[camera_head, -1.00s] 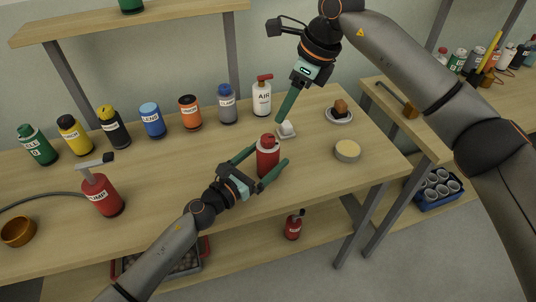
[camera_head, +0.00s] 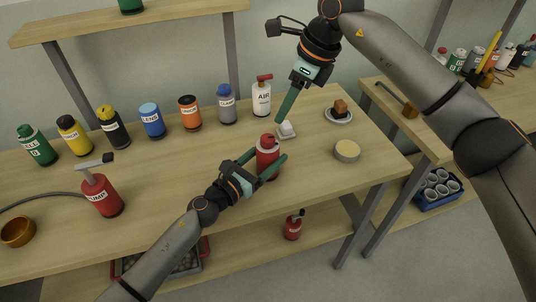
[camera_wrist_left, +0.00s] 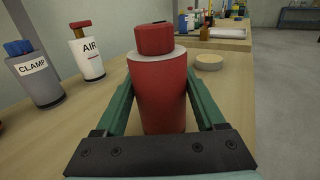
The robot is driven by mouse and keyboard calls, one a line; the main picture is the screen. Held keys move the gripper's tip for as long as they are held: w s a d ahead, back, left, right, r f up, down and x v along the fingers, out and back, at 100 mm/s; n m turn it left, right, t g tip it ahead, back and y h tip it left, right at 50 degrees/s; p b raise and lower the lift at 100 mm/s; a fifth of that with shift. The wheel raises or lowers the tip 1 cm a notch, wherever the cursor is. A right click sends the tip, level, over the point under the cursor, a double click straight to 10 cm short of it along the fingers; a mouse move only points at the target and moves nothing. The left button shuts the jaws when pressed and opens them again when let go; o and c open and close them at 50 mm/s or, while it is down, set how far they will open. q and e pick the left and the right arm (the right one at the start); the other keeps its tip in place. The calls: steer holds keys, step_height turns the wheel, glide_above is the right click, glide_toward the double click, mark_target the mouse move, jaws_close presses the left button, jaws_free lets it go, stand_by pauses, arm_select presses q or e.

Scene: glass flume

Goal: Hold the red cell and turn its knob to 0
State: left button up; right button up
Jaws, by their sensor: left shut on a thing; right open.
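The red cell (camera_head: 267,158) is a red cylinder standing upright on the wooden table near its front edge. Its red knob (camera_wrist_left: 154,39) sits on top above a pale ring in the left wrist view. Any marking on the knob is not readable. My left gripper (camera_head: 264,168) is shut on the red cell, one green finger on each side of its body; the same cell fills the middle of the left wrist view (camera_wrist_left: 160,95). My right gripper (camera_head: 287,104) is above and behind the cell, apart from it, pointing down; it is open and empty.
A round cream tin (camera_head: 347,151) stands to the right. A row of bottles, including the AIR bottle (camera_head: 261,98), lines the back. The red PUMP bottle (camera_head: 101,195) stands at left.

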mark_target(268, 138)
arm_select(q)
steer(key=c, duration=0.5)
arm_select(e)
steer(key=shift+o, duration=0.8)
steer(key=a+n+t, duration=0.1)
steer(key=n, duration=0.5)
steer(key=f+n+h, duration=0.1)
steer(key=n, duration=0.5)
steer(key=a+f+n+t, duration=0.1)
steer(key=n, duration=0.5)
steer(key=shift+w+a+n+t+h, duration=0.2)
steer(key=shift+a+n+t+h, duration=0.1)
steer(key=shift+n+h, duration=0.1)
steer(key=n, duration=0.4)
steer(key=a+n+t, duration=0.1)
steer(key=n, duration=0.1)
steer(key=shift+f+n, duration=0.2)
steer(key=shift+n, duration=0.1)
steer(key=shift+f, duration=3.5)
